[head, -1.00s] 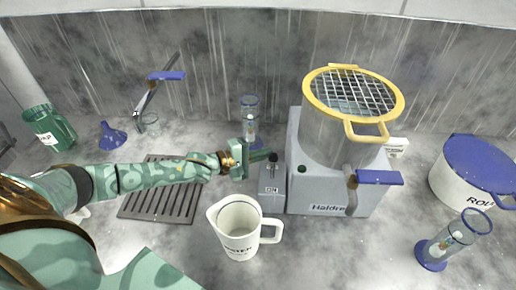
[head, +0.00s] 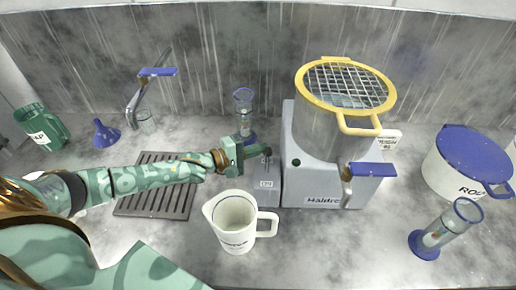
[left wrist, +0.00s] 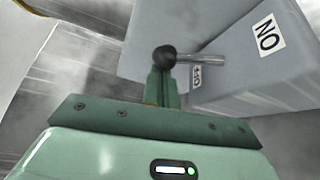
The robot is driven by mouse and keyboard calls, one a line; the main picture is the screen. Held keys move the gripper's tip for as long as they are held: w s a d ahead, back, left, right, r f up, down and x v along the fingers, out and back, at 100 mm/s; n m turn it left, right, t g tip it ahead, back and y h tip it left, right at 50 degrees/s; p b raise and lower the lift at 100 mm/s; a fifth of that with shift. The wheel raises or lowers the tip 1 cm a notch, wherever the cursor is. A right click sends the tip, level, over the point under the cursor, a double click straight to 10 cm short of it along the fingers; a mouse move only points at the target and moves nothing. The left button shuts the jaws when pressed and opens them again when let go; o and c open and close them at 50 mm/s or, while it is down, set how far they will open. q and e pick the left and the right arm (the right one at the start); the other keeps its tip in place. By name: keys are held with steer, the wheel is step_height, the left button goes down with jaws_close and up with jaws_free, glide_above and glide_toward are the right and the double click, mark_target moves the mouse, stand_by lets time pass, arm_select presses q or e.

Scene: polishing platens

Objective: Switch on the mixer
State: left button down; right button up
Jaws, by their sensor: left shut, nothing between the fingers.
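The mixer (head: 312,172) is a grey machine with a metal bowl at the middle right of the head view. A small grey switch box (head: 267,183) stands against its left side and shows large in the left wrist view (left wrist: 225,45). In that view a metal lever (left wrist: 200,58) with a dark ball knob (left wrist: 165,57) sticks out beside the box. My left gripper (head: 262,150) is shut and empty at the lever. In the left wrist view its fingertips (left wrist: 162,78) are just below the knob; I cannot tell whether they touch. My right gripper is not in view.
A yellow-rimmed sieve (head: 300,82) covers the bowl. A white jug (head: 229,238) stands close in front of the switch box. A blue-based glass cylinder (head: 243,100) stands behind my left gripper.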

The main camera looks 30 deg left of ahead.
arm_select(q)
steer(key=shift+s+d+r, duration=0.1)
steer(key=shift+s, duration=0.05)
steer(key=shift+s+d+r+m+t+p, duration=0.15)
steer(key=shift+s+r+m+t+p, duration=0.15)
steer(key=shift+m+t+p, duration=0.35)
steer(key=shift+s+d+r, duration=0.1)
steer(key=shift+s, duration=0.1)
steer(key=shift+s+d+r+p, duration=0.2)
steer(key=shift+s+p, duration=0.15)
steer(key=shift+p, duration=0.2)
steer(key=shift+s+d+r+p, duration=0.15)
steer(key=shift+s+p, duration=0.15)
steer(key=shift+p, duration=0.25)
steer(key=shift+s+d+f+p, duration=0.1)
steer(key=shift+s+d+p, duration=0.1)
steer(key=shift+s+p, duration=0.25)
steer(key=shift+s+d+f+p, duration=0.1)
steer(key=shift+s+d+p, duration=0.1)
steer(key=shift+s+p, duration=0.2)
steer(key=v, duration=1.6)
steer(key=shift+a, duration=0.25)
steer(key=shift+s+f, duration=0.1)
